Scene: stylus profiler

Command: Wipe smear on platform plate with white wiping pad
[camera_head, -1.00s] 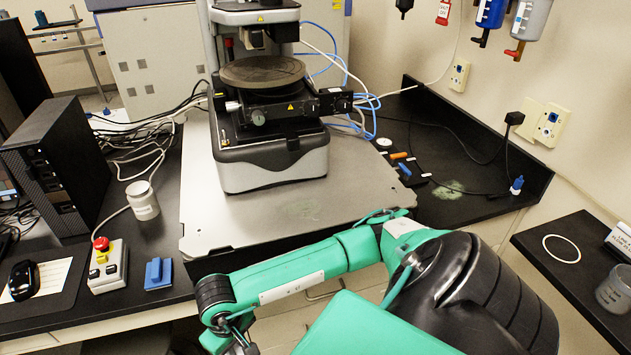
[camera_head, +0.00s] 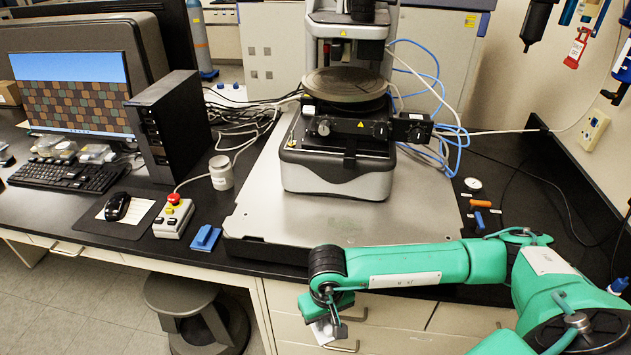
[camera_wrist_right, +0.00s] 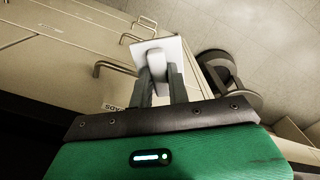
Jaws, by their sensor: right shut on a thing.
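My right gripper (camera_head: 328,318) is shut on the white wiping pad (camera_head: 324,331), in front of the bench and below its top. In the right wrist view, the flat white pad (camera_wrist_right: 174,62) and its grip block are between the fingers (camera_wrist_right: 160,90). The grey metal platform plate (camera_head: 262,205) lies on the black bench under the stylus profiler (camera_head: 340,175). My left gripper is not in view.
A blue block (camera_head: 205,238), a control box with a red button (camera_head: 174,215) and a white jar (camera_head: 221,172) stand left of the plate. Small tools (camera_head: 480,204) lie to its right. A stool (camera_head: 195,310) and drawer handles (camera_head: 340,346) are below the bench.

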